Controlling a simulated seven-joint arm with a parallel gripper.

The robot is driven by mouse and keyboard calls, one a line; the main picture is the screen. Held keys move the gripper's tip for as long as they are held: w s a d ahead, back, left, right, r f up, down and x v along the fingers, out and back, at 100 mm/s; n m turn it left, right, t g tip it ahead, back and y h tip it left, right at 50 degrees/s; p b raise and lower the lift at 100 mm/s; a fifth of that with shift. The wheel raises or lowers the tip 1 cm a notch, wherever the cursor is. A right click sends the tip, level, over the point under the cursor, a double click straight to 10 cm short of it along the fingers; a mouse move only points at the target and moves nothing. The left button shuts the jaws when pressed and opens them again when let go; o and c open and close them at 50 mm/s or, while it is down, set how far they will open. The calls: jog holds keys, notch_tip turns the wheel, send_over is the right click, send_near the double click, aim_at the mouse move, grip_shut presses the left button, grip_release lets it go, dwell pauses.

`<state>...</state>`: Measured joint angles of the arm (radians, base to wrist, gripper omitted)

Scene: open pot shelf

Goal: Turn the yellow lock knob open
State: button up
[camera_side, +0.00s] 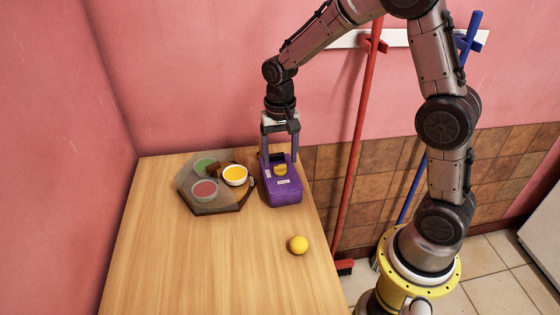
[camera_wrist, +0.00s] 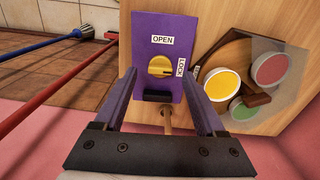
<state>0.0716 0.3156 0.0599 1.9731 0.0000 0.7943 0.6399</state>
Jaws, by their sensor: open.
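The yellow lock knob (camera_wrist: 160,66) sits on top of a purple box (camera_side: 283,194) near the right edge of the table. In the wrist view, an OPEN label is above the knob and a LOCK label is to its right. The knob's dark mark lies roughly sideways, towards LOCK. My gripper (camera_side: 280,157) points down over the far end of the box. Its purple fingers (camera_wrist: 160,78) are apart, with nothing held, on either side of the box's near end in the wrist view. Whether they touch the box cannot be told. In the side view the knob (camera_side: 280,170) is small, between the fingers.
A dark-edged hexagonal tray (camera_side: 228,209) stands left of the box, with a yellow-filled bowl (camera_side: 235,175), a red one and a green one. A yellow ball (camera_side: 299,244) lies nearer the front. The front left of the table is clear.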

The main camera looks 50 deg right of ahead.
aim_at(280, 171)
jog(key=shift+f, duration=1.15)
grip_shut()
